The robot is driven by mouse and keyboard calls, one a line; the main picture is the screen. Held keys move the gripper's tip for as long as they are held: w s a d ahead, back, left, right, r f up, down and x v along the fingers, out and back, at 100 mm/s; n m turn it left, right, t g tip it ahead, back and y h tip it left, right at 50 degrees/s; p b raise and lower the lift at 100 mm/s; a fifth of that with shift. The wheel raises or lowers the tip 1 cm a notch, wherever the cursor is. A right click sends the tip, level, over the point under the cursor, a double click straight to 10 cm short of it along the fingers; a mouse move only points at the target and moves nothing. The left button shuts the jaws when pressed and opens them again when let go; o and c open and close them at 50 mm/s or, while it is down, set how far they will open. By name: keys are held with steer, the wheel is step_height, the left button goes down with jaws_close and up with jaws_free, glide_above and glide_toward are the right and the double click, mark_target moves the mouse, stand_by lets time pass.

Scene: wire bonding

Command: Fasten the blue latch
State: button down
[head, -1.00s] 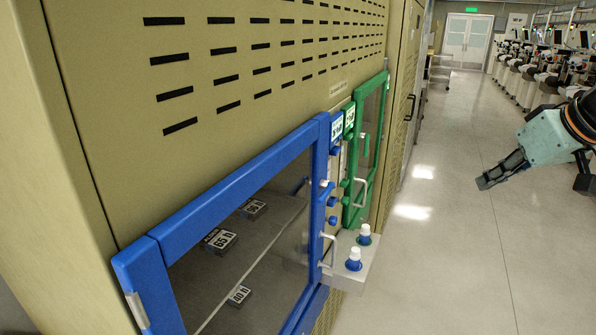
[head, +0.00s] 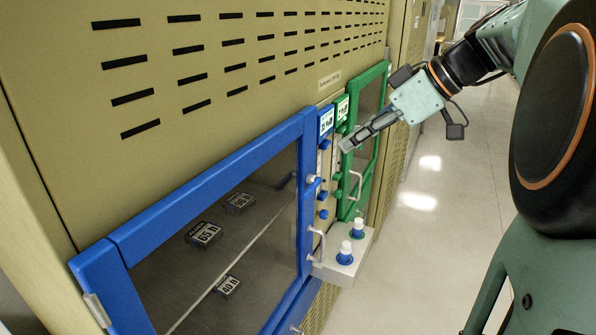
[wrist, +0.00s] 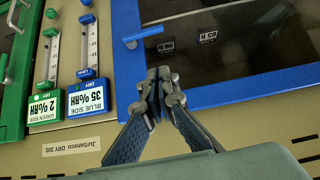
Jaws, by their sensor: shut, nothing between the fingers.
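The blue latch (wrist: 145,34) is a blue bar with a round pivot, crossing the side frame of the blue door (wrist: 250,83) and reaching over the window in the wrist view. In the head view, the blue door (head: 210,190) appears to lie against the cabinet; whether it is fully closed is unclear. In the head view, my gripper (head: 345,147) is in front of the panel between the doors.
A green door (head: 374,150) stands beside the blue one. Gauges, including a blue display (wrist: 87,98), and knobs sit between them. A small shelf (head: 345,265) with two capped bottles juts out below. The aisle floor (head: 440,250) is clear.

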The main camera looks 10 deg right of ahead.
steer(key=p, duration=0.1)
glide_above(306, 191)
steer(key=s+d, duration=0.2)
step_height(306, 191, down, 6)
steer(key=f, duration=0.5)
steer(key=shift+w+p, duration=0.3)
steer(key=shift+w, duration=0.05)
steer(key=shift+f+b, duration=0.3)
steer(key=shift+b, duration=0.6)
steer(key=shift+s+r+t, duration=0.1)
steer(key=shift+s+t, duration=0.05)
steer(key=shift+t, duration=0.15)
steer(key=shift+b, duration=0.4)
